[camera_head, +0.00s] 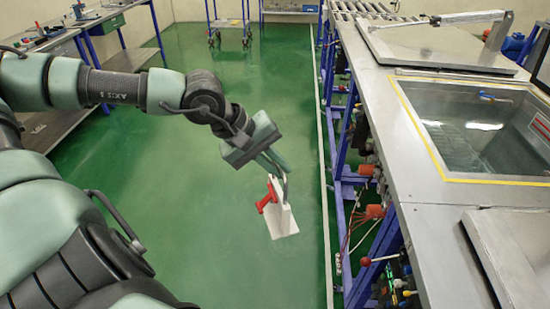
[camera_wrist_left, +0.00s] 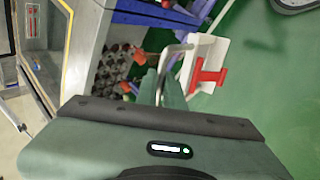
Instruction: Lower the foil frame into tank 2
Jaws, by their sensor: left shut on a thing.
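The foil frame (camera_head: 284,222) is a white panel with a red clamp and a metal handle. It hangs tilted from my left gripper (camera_head: 277,172), over the green floor and left of the tank line. My left gripper is shut on the handle. In the left wrist view the frame (camera_wrist_left: 212,53) shows beyond the fingers (camera_wrist_left: 166,88). An open tank (camera_head: 455,140) with a yellow border and liquid inside is at the right, well apart from the frame. No number is readable, so I cannot tell whether it is tank 2. My right gripper is out of view.
Another metal lid (camera_head: 510,250) lies at the near right. Valves, cables and blue legs line the tank bench's side. Workbenches (camera_head: 60,40) stand at the far left. The floor between is clear.

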